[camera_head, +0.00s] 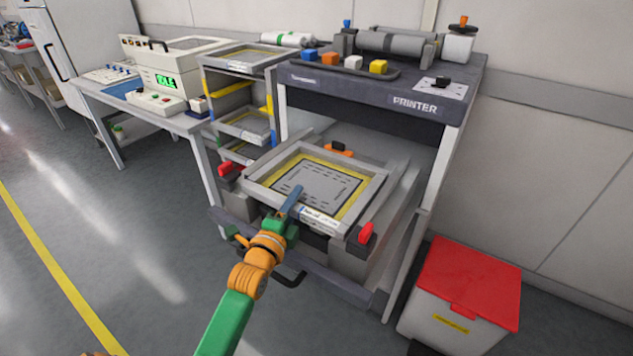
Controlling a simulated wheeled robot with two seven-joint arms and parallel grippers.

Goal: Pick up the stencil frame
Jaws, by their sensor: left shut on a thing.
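The stencil frame (270,172) is a light grey square frame with a yellow inner border around a grey sheet. It lies flat on the pulled-out lower drawer of the printer (415,105). A white label shows on its front rim. My left gripper (289,205) is at the front rim, left of the label, and is shut on the rim. A blue finger reaches over the rim; the other finger is hidden.
Red clamps (366,233) stand at the drawer's sides. A white bin with a red lid (470,282) is at the right. A rack (245,125) with similar frames and a table with a machine (165,75) are at the left. The floor at the left front is free.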

